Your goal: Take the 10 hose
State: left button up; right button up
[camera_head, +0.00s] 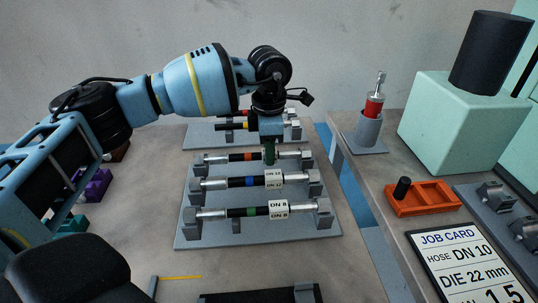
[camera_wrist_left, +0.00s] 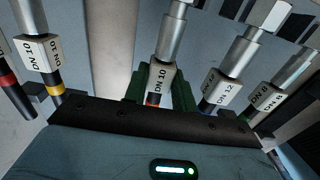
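The orange-banded hose (camera_head: 238,157) lies across the near rack, behind the blue-banded DN 12 hose (camera_head: 240,181) and the green-banded DN 8 hose (camera_head: 245,211). In the left wrist view its tag (camera_wrist_left: 158,77) reads DN 10. The left gripper (camera_head: 269,154) reaches down to it from above. Its green fingers stand on either side of this hose; whether they press on it I cannot tell. A yellow-banded hose (camera_wrist_left: 52,75) on the left of the wrist view also carries a DN 10 tag. The right gripper is out of view.
The back rack (camera_head: 205,134) holds hoses with yellow and red bands, partly hidden by my arm. A job card (camera_head: 465,262) at right reads HOSE DN 10, DIE 22 mm.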

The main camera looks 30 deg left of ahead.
pick_arm(q)
grip_shut()
jog(key=shift+r, duration=0.15)
jog(key=shift+r, duration=0.5)
notch_tip(320, 180, up, 2)
jog(key=shift+w+r, duration=0.1)
jog(key=shift+r, duration=0.1)
jog(key=s+d, duration=0.3)
jog(key=d, duration=0.1)
jog(key=s+d+r, duration=0.1)
jog(key=s+d, duration=0.2)
jog(key=d, duration=0.1)
jog(key=s+d+b, duration=0.1)
jog(key=s+d, duration=0.3)
jog(key=shift+s+d+r, duration=0.1)
jog(key=shift+d+r, duration=0.05)
jog(key=shift+d, duration=0.05)
